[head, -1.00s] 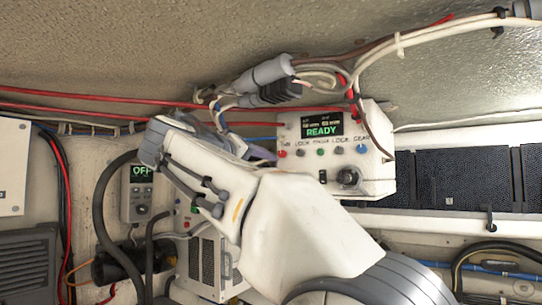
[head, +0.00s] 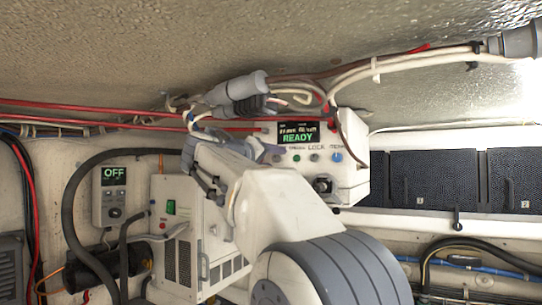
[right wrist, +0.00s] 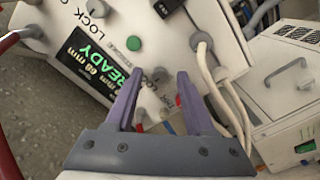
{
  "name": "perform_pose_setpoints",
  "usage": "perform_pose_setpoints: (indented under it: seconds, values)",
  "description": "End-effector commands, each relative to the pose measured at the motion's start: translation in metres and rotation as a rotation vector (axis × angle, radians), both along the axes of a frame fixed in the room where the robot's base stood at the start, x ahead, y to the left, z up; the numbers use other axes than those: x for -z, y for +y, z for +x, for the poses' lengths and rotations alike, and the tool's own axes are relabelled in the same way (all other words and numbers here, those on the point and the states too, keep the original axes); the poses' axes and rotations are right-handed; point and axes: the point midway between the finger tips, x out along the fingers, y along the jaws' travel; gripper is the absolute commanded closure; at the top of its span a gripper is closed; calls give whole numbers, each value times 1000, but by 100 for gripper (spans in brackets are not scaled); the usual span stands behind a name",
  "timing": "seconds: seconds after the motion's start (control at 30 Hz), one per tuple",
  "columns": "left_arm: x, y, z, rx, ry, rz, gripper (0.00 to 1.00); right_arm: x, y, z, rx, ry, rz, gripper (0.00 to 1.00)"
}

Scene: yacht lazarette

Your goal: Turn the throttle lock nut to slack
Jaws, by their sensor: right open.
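The white control box (head: 352,160) with a green READY display shows in the head view behind my right arm, partly hidden by it. It also fills the upper left of the right wrist view, turned at an angle (right wrist: 75,25). My right gripper (right wrist: 158,82) is open, its two purple fingers pointing at the box face. My left gripper is not in view.
A green button (right wrist: 133,43) sits near the fingers. Cables and a grey connector (head: 235,88) hang just above the box. A controller reading OFF (head: 110,196) and a white vented unit (head: 165,225) are on the left. Black panels (head: 420,178) are on the right.

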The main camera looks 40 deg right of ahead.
Motion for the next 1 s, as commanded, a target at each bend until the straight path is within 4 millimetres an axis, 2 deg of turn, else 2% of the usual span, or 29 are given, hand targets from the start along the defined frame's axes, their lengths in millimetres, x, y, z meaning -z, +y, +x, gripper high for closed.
perform_pose_setpoints:
  seconds: [0.17,0.27,0.3,0.33,0.67,1.0]
  values:
    - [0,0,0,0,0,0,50,1,0,0,0,0,0,46]
    - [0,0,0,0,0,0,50,0,0,0,0,1,0,80]
    - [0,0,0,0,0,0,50,0,0,0,0,1,0,95]
    - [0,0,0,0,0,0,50,0,0,0,0,1,0,100]
    - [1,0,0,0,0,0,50,0,1,0,-1,23,-10,100]
    - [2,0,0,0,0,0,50,0,1,1,-1,200,-84,100]
